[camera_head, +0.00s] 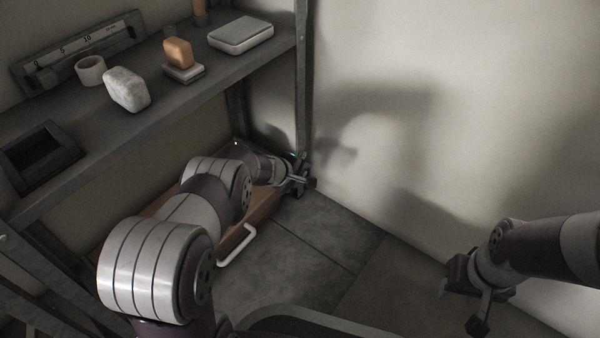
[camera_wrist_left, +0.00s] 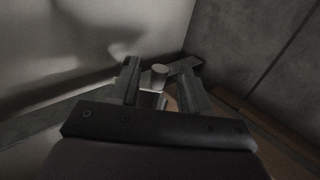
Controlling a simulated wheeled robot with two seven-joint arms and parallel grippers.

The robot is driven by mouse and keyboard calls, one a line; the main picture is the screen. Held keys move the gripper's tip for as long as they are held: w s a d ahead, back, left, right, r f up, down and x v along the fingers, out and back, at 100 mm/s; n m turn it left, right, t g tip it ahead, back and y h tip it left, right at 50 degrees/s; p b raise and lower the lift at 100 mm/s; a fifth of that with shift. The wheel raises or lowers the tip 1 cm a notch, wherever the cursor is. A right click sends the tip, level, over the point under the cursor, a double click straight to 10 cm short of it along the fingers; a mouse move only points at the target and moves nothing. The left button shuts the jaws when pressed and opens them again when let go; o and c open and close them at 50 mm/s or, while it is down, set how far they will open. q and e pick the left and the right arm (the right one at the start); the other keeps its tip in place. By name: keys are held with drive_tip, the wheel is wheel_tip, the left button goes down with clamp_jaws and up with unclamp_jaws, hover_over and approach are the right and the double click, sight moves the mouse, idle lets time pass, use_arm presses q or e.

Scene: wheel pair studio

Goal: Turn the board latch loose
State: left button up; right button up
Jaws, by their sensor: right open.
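My left gripper (camera_head: 298,180) is at the far end of the low wooden board (camera_head: 262,212), beside the shelf's corner post. In the left wrist view its fingers (camera_wrist_left: 160,85) stand apart on either side of a small round pale knob (camera_wrist_left: 159,70), with gaps visible at its sides. A dark bar (camera_wrist_left: 185,65) lies by the knob; it may be part of the latch, but I cannot tell. The latch is not clear in the head view, where my arm covers much of the board. My right gripper (camera_head: 466,298) is open and empty at the lower right, over the floor.
A shelf (camera_head: 190,85) above the board carries a white stone-like block (camera_head: 126,89), a cup (camera_head: 90,71), an orange block (camera_head: 178,52) and a flat grey box (camera_head: 240,35). A white handle (camera_head: 237,246) projects at the board's front. Floor tiles (camera_head: 320,255) are clear; a wall stands behind.

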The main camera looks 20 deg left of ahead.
use_arm(q)
drive_tip(key=p+v, duration=0.6)
drive_tip(key=v, duration=0.6)
drive_tip(key=shift+s+r+p, duration=0.2)
drive_tip(key=shift+p, duration=0.2)
